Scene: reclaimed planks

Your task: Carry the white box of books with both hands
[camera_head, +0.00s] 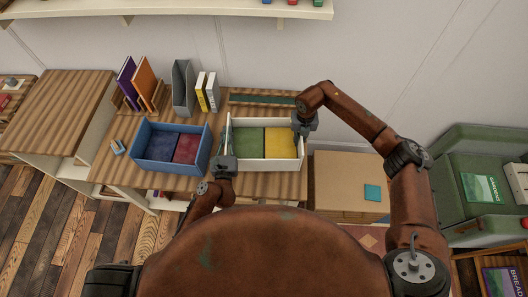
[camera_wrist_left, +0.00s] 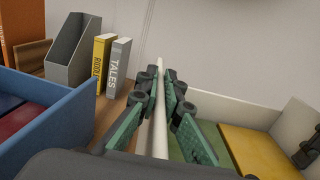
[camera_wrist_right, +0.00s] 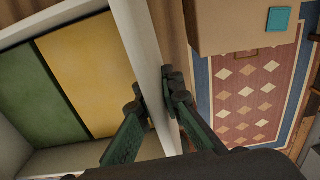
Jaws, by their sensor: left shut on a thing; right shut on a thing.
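The white box (camera_head: 265,168) of books is on the wooden table in the head view, with a green book (camera_head: 248,141) and a yellow book (camera_head: 280,143) inside. My left gripper (camera_head: 227,160) is shut on the box's left wall, which runs between its fingers in the left wrist view (camera_wrist_left: 160,105). My right gripper (camera_head: 301,125) is shut on the right wall, also between its fingers in the right wrist view (camera_wrist_right: 152,85). The box looks level in the head view. I cannot tell whether its bottom touches the table.
A blue box (camera_head: 143,151) with a blue and a red book stands close on the left. A grey file holder (camera_head: 183,88) and upright books (camera_head: 206,92) are behind. A cardboard box (camera_head: 343,182) with a teal square is on the right. A green armchair (camera_head: 462,172) stands further right.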

